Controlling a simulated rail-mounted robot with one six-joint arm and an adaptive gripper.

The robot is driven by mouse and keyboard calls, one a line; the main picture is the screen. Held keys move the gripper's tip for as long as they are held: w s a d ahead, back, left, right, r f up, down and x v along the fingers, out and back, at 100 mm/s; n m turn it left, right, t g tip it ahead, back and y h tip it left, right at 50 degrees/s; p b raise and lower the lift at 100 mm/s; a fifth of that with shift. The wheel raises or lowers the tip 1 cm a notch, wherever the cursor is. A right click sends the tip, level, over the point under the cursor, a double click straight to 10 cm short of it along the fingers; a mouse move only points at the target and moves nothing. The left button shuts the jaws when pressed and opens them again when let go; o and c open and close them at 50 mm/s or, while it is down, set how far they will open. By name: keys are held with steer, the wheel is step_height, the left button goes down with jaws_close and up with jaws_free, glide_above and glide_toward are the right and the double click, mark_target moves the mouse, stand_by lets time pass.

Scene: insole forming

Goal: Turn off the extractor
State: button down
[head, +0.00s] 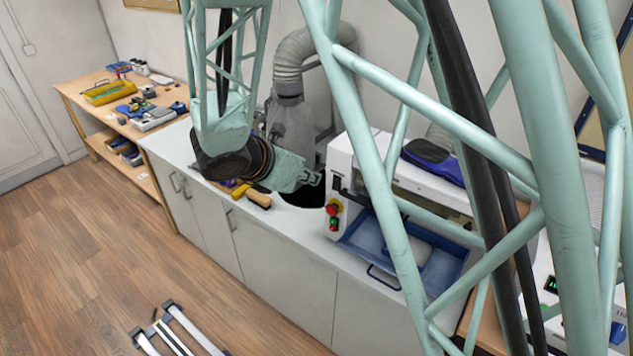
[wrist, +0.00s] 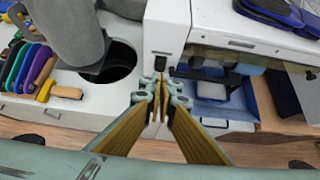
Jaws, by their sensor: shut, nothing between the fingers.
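The extractor, a grey hood with a ribbed duct (head: 289,112), rises from the white counter beside a dark round opening. In the wrist view its grey hose (wrist: 72,35) stands at upper left, next to the black opening (wrist: 118,62). A white machine (head: 345,160) stands to its right. A dark switch (wrist: 161,62) is on the machine's side face. My gripper (head: 318,178) is shut and empty in front of that face. In the wrist view its fingertips (wrist: 160,84) lie just below the switch; I cannot tell whether they touch it.
Red and green buttons (head: 333,210) sit on the machine's front corner. A blue tray (head: 362,238) juts out below it. Tools with coloured handles (wrist: 32,65) and a wooden-handled tool (wrist: 66,92) lie left of the opening. The wooden floor (head: 80,260) is mostly clear.

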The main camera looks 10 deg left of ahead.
steer(key=shift+v, duration=1)
steer(key=shift+w+d+r, duration=0.1)
steer(key=shift+r, duration=0.05)
